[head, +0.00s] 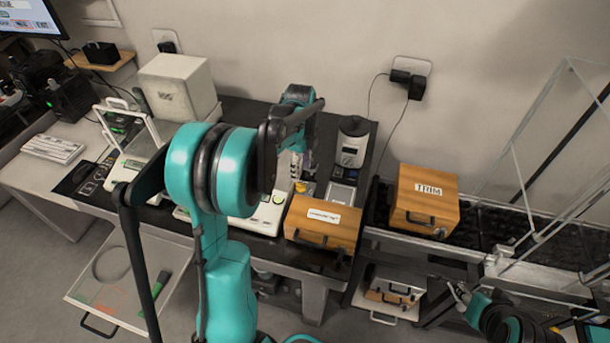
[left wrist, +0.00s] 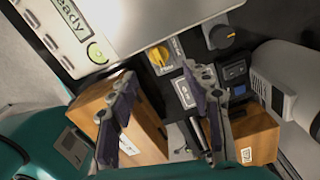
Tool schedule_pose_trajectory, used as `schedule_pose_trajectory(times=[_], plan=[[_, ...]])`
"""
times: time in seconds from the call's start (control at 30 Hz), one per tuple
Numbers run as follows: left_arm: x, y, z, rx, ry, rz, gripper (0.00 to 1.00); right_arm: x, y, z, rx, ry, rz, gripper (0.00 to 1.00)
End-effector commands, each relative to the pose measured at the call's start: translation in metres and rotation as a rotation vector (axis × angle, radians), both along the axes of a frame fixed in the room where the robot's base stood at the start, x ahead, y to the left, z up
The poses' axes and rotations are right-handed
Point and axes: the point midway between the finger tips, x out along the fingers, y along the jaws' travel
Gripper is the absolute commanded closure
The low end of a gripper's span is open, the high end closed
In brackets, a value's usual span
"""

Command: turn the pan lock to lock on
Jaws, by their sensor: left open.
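A yellow knob (left wrist: 158,55), which I take to be the pan lock, sits on a dark panel beside the white instrument (left wrist: 105,25) with a "Ready" display. It also shows small in the head view (head: 301,187). A small label with a lock-like mark (left wrist: 184,93) lies near the knob, too small to read surely. My left gripper (left wrist: 160,82) is open and empty, its fingers pointing toward the knob and apart from it. In the head view it is partly hidden by my arm (head: 294,163). My right gripper (head: 457,293) is small at the lower right, its jaws unclear.
A black knob (left wrist: 220,37) and a rocker switch (left wrist: 235,71) are close to the yellow knob. A labelled wooden box (head: 322,225) stands just in front, and a box marked TRIM (head: 424,200) stands to the right. A grey-white device (head: 352,147) stands behind.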

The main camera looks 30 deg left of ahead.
Motion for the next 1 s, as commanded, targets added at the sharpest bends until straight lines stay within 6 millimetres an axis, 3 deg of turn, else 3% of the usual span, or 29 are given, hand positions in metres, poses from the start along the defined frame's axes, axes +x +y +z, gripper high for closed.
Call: schedule_pose_trajectory(times=[0.4,0.83,1.0], plan=[[0.000,0.000,-0.065,-0.001,0.001,-0.004,0.51,0.000,0.000,-0.026,0.000,0.000,0.000,0.60],[0.000,0.000,-0.075,-0.001,0.000,-0.003,0.51,0.000,0.000,-0.029,0.000,0.000,0.000,0.60],[0.000,0.000,-0.075,-0.001,0.000,-0.003,0.96,0.000,0.000,-0.029,0.000,0.000,0.000,0.60]])
